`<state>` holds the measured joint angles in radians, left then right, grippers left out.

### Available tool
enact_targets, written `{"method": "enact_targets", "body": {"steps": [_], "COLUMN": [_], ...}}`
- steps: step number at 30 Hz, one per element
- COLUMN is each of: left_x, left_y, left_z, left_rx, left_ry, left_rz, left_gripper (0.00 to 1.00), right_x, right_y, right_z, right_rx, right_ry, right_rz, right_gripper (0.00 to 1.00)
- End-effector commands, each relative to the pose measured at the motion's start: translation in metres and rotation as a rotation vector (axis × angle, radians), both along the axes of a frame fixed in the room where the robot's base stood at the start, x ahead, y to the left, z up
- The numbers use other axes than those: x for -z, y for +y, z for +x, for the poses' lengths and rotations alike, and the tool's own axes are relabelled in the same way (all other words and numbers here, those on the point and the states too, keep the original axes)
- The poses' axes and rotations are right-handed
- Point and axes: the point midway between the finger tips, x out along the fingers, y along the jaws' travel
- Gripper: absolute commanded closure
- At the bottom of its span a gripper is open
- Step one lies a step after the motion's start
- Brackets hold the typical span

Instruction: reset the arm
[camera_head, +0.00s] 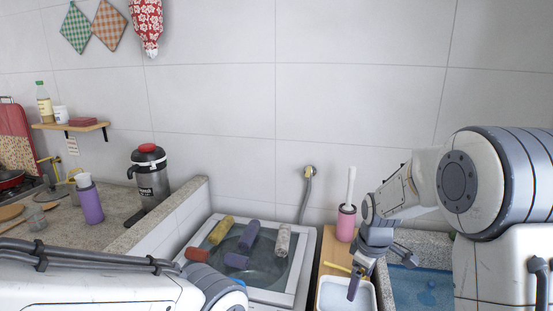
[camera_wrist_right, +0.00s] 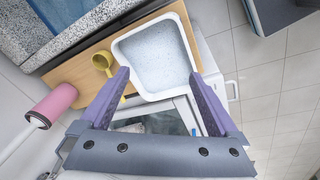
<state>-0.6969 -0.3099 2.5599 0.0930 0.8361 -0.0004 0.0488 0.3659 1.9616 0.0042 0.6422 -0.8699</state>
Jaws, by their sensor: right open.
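My right arm comes in from the right in the head view. The basin (camera_wrist_right: 186,28), holding pale bluish contents, lies beyond the fingertips. My left arm crosses the lower left of the head view, and its gripper is out of the picture.
A wooden board (camera_head: 329,253) bears the basin, a yellow scoop (camera_wrist_right: 101,62) and a pink brush holder (camera_head: 346,224). A washing machine (camera_head: 299,262) with several rolled cloths stands left of it. A blue-lined sink (camera_head: 425,285) is right. A flask (camera_head: 148,175) stands on the left counter.

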Motion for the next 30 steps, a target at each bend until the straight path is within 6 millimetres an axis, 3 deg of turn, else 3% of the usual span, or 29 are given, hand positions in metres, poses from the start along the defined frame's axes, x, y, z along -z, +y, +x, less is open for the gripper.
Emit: {"method": "enact_targets", "body": {"steps": [1,3,6,9,12,15,20,30], "left_x": [0.007,0.012,0.020,0.026,0.031,0.033,0.034,0.033], "left_y": [0.000,0.000,0.000,0.000,0.000,0.000,0.000,0.000], "left_z": [0.000,0.000,0.000,0.000,0.000,0.000,0.000,0.000], "left_rx": [0.000,0.000,0.000,0.000,0.000,0.000,0.000,0.000], "left_ry": [0.000,0.000,0.000,0.000,0.000,0.000,0.000,0.000], "left_rz": [0.000,0.000,0.000,0.000,0.000,0.000,0.000,0.000], "left_gripper": [0.50,0.50,0.50,0.50,0.50,0.50,0.50,0.50], "right_x": [-0.007,-0.015,-0.021,-0.022,-0.019,-0.015,-0.012,-0.013], "right_y": [0.037,0.077,0.122,0.148,0.158,0.158,0.158,0.157], "right_z": [-0.023,-0.059,-0.120,-0.182,-0.234,-0.267,-0.286,-0.285], "right_rx": [-0.002,0.019,0.055,0.092,0.124,0.150,0.171,0.174], "right_ry": [0.006,0.025,0.062,0.103,0.139,0.164,0.180,0.180], "right_rz": [0.020,0.047,0.080,0.101,0.110,0.112,0.110,0.110], "right_gripper": [0.04,0.04,0.04,0.04,0.04,0.04,0.04,0.04]}}
